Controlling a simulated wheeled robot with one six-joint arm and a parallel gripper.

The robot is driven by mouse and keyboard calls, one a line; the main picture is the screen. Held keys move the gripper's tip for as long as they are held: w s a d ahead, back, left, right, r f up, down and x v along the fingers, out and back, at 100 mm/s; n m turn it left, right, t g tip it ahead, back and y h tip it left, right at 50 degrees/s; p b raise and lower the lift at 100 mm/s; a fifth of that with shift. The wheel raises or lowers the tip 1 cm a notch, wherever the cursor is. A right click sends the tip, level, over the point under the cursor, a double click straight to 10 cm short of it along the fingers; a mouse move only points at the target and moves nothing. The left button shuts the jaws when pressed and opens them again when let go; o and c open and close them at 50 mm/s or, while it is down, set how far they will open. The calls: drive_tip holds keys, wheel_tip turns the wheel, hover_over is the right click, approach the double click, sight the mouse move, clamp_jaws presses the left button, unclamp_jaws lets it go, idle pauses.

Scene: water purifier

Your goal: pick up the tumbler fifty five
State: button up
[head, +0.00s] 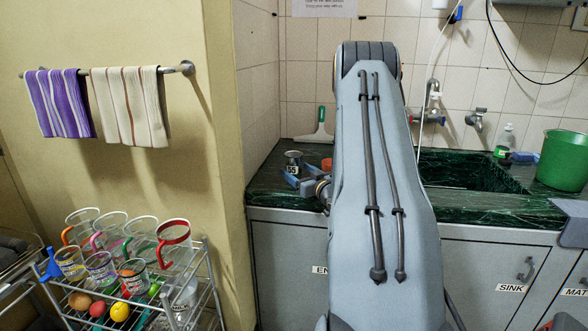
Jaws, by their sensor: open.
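The tumbler fifty five (292,162) is a small dark cup with a "55" label. It stands upright on the dark green counter, near the corner by the wall. My gripper (298,181) is open, low at the counter, with its blue-grey fingers close at the near side of the tumbler. The fingers cover the tumbler's lower part, and I cannot tell whether they touch it. My arm hides much of the counter to the right of it.
A small orange-red object (327,164) is right of the tumbler, partly hidden. A squeegee (320,127) leans at the back wall. The sink (460,170), a soap bottle (504,140) and a green bucket (564,160) are to the right. A wire rack (205,285) with several mugs stands lower left.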

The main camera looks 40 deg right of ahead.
drive_tip(key=shift+c, duration=0.2)
drive_tip(key=c, duration=1.1)
drive_tip(key=shift+c, duration=0.4)
drive_tip(key=shift+r, duration=0.15)
